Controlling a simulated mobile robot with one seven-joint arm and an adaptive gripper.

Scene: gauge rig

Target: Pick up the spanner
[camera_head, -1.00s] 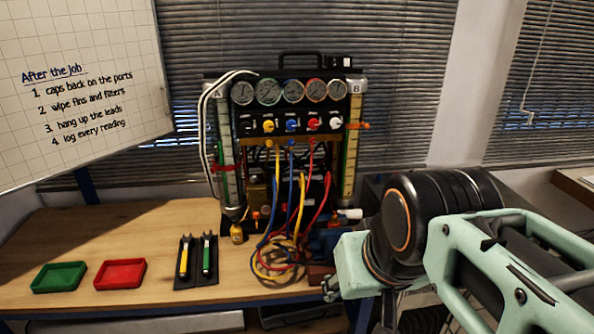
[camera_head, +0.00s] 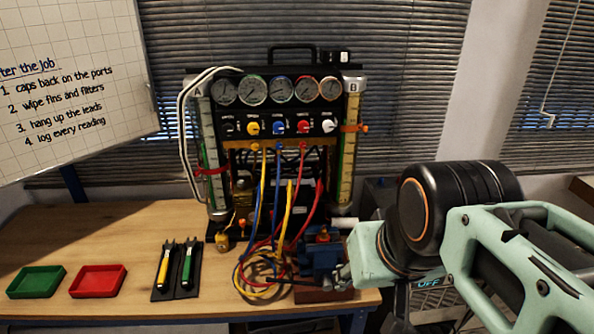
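Two slim tools with forked, open-ended heads lie side by side on a dark mat (camera_head: 186,291) on the wooden bench, heads pointing to the back. One has a yellow handle (camera_head: 164,266) and the other a green handle (camera_head: 188,266). Both look like spanners; I cannot tell which one is meant. My arm comes in from the right, well to the right of the mat. What looks like the tip of my gripper (camera_head: 342,276) shows as a small dark piece at the arm's left end, near the vice. Most of it is hidden and its opening cannot be read.
A green tray (camera_head: 37,294) and a red tray (camera_head: 98,294) stand left of the mat. Behind is the gauge rig (camera_head: 278,125) with hanging coloured hoses, some coiled on the bench. A blue vice (camera_head: 325,258) stands near the bench's right end. The bench's left back is clear.

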